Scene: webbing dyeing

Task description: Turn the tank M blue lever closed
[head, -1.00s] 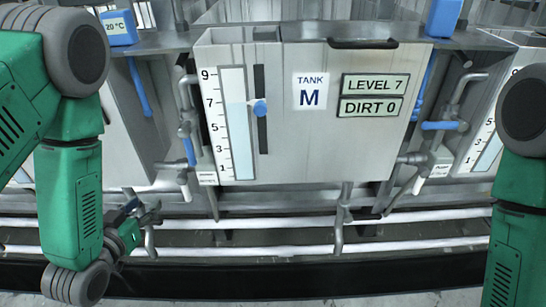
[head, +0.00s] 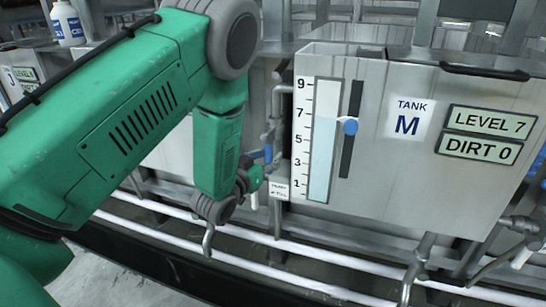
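Tank M (head: 380,185) is a grey metal box with a "TANK M" sign, LEVEL 7 and DIRT 0. A blue lever (head: 268,152) shows on the pipework at its left side, small and partly covered by my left gripper. My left gripper (head: 261,163) is at this lever, seen from behind its green wrist. Whether its fingers touch the lever, and whether they are open, is too small to tell. Another blue handle (head: 538,160) shows at the tank's right side, cut by the picture edge. My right gripper is out of view.
A level gauge (head: 322,140) with a blue slider knob (head: 348,126) is on the tank front. A label plate (head: 279,190) and a white handle (head: 254,200) sit below the lever. White pipes (head: 290,274) run along the bottom. A white bottle (head: 67,22) stands back left.

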